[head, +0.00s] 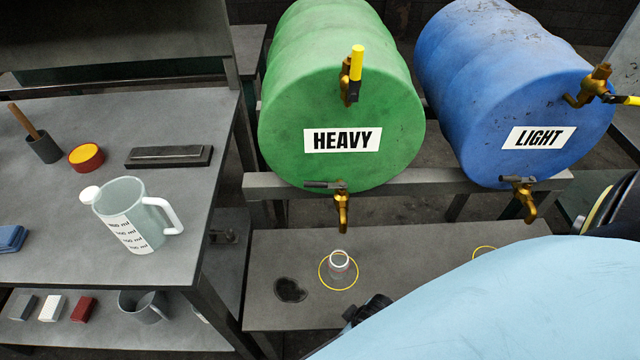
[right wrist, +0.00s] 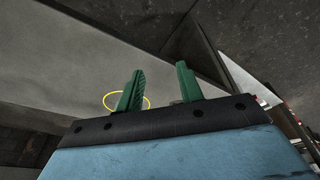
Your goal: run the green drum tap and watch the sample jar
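The green drum (head: 345,95), labelled HEAVY, lies on its side on a rack. Its lower brass tap (head: 342,210) has a dark lever (head: 325,185) pointing left, across the spout. No stream shows below the spout. The small clear sample jar (head: 339,262) stands upright under this tap, inside a yellow ring (head: 323,281) on the low bench. I cannot make out any liquid in it. My right gripper (right wrist: 160,72) has its green fingers apart, with nothing between them. In the head view my right arm covers the lower right. My left gripper is not in view.
A blue drum (head: 515,85), labelled LIGHT, has its own tap (head: 522,195) above another, partly hidden ring (head: 484,249). A measuring jug (head: 135,215) stands on the left table (head: 60,185). The upper valve's yellow handle (head: 357,62) points up.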

